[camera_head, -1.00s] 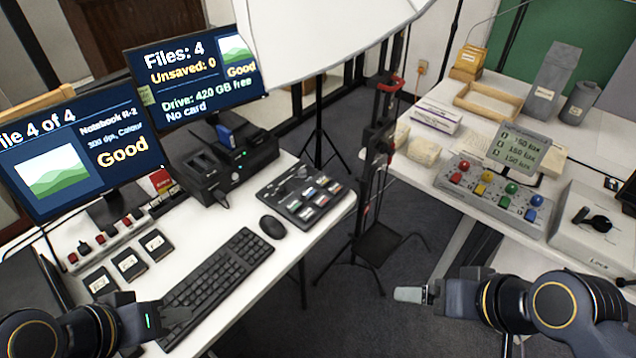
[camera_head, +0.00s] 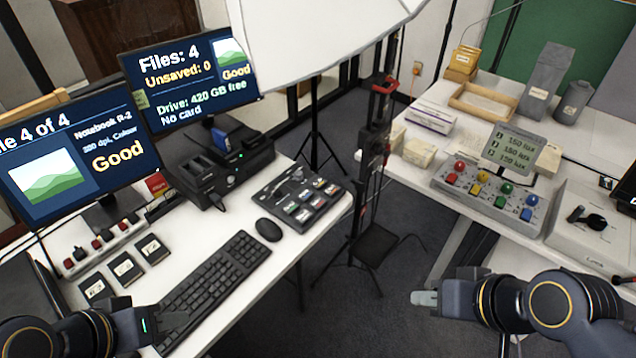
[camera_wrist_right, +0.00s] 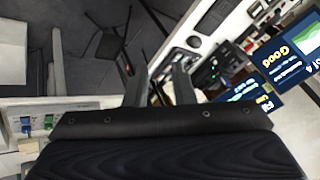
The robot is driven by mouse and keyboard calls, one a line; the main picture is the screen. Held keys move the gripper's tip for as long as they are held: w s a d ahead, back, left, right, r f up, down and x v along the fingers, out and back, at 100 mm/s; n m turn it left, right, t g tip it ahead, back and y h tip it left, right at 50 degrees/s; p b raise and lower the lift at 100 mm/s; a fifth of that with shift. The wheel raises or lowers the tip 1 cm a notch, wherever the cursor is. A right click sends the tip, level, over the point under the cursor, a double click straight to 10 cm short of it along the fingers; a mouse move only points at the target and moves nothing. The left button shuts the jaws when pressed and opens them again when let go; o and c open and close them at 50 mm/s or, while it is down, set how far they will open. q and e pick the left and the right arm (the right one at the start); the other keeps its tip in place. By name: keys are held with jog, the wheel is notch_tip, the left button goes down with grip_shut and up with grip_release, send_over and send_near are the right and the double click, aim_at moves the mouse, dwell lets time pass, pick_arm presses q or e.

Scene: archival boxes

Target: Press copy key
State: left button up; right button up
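A dark key panel (camera_head: 298,197) with several small labelled keys lies on the left desk, right of the mouse. Its labels are too small to read, so I cannot tell which is the copy key. A black docking unit (camera_head: 215,168) stands behind it under the monitors. My left gripper (camera_head: 172,322) is low at the left, over the near end of the keyboard; its finger gap is unclear. My right gripper (camera_head: 424,298) is over the floor gap between the tables, away from the panel. In the right wrist view its two fingers (camera_wrist_right: 158,88) are apart with nothing between them.
Two monitors (camera_head: 195,75) read "Files: 4", "No card" and "Good". A keyboard (camera_head: 215,288) and mouse (camera_head: 269,229) lie on the left desk. A stand (camera_head: 374,150) rises between the tables. A box with coloured buttons (camera_head: 487,190) sits on the right table.

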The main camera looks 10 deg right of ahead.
grip_shut()
dwell(1.0)
